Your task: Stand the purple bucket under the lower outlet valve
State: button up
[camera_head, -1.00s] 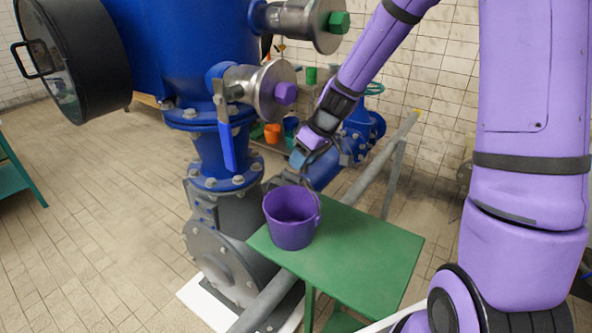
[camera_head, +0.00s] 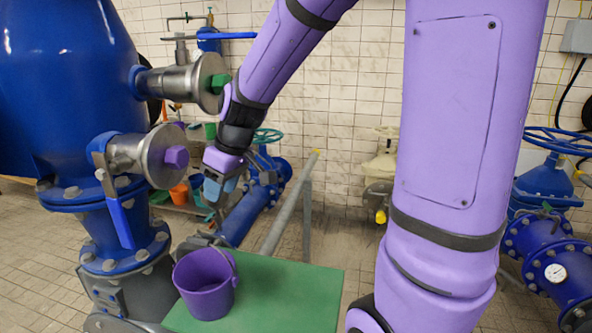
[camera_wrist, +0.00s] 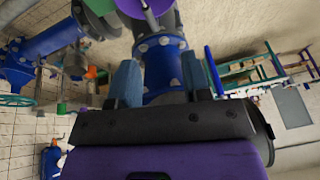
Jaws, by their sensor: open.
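The purple bucket (camera_head: 204,288) stands upright on the left corner of the green table (camera_head: 285,300), its handle tilted to the right side. The lower outlet valve (camera_head: 135,155) is a steel fitting with a purple hexagonal end and a blue lever hanging down, above and left of the bucket. A higher valve (camera_head: 190,84) has a green end. My gripper (camera_head: 214,190) hangs above the bucket in the head view, apart from it and empty. In the wrist view its two fingers (camera_wrist: 161,82) are spread. A purple shape shows at that view's top edge; I cannot tell what it is.
A grey rail (camera_head: 290,210) runs behind the table. Blue pipework with a green handwheel (camera_head: 267,136) stands behind my gripper. Orange and teal buckets sit on a shelf at the back. A blue pump with a gauge (camera_head: 556,272) is at the right. Most of the tabletop is clear.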

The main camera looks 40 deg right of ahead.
jog(key=s+d+r+m+t+h, duration=0.1)
jog(key=s+r, duration=0.4)
jog(key=s, duration=0.5)
jog(key=s+d+r+m+t+h, duration=0.1)
jog(key=s+r+m, duration=0.3)
jog(key=s, duration=0.6)
jog(key=shift+s+d+r+h, duration=0.4)
jog(key=shift+d+r, duration=0.15)
